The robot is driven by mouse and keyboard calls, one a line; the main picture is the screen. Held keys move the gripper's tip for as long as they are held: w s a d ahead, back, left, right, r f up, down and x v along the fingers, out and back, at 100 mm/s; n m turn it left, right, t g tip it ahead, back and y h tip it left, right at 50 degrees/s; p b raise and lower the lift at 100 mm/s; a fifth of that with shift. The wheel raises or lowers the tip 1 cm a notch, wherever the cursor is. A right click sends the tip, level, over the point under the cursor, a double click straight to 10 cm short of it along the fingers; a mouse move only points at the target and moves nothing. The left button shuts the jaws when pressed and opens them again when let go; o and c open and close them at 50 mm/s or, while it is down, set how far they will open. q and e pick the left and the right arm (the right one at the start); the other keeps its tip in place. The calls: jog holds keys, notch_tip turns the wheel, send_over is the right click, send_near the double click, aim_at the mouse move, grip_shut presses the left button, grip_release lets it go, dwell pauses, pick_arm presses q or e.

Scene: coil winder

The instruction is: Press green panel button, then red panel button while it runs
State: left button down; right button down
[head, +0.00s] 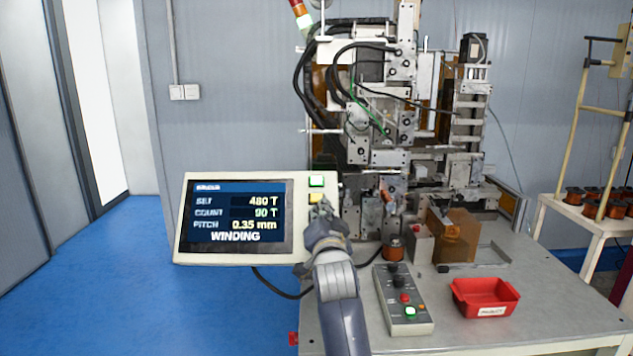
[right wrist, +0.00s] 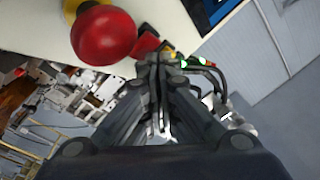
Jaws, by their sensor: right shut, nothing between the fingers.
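The panel (head: 240,259) hangs at the left of the machine; its screen (head: 236,218) reads WINDING, set 480 T, count 90 T. The green panel button (head: 317,181) is lit at the top of its right strip, with a yellow button (head: 316,197) below. My right gripper (head: 322,208) is shut and empty in front of the strip, covering what lies below the yellow button. In the right wrist view, the red panel button (right wrist: 147,42) is close to the fingertips (right wrist: 158,62); I cannot tell whether they touch. My left gripper is out of view.
A large red mushroom knob (right wrist: 102,35) sits on the panel near the fingers. The winding machine (head: 385,130) stands behind. On the table are a control box (head: 388,280) with its own red and green buttons and a red tray (head: 484,298).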

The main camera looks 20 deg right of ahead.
jog(key=shift+w+d+f, duration=0.1)
jog(key=shift+w+f, duration=0.2)
dwell(0.5)
jog(key=shift+s+r, duration=0.1)
jog(key=shift+s+r+p, duration=0.25)
jog(key=shift+p, duration=0.1)
jog(key=shift+s+a+r, duration=0.15)
jog(key=shift+s+a, duration=0.05)
jog(key=shift+s, duration=0.1)
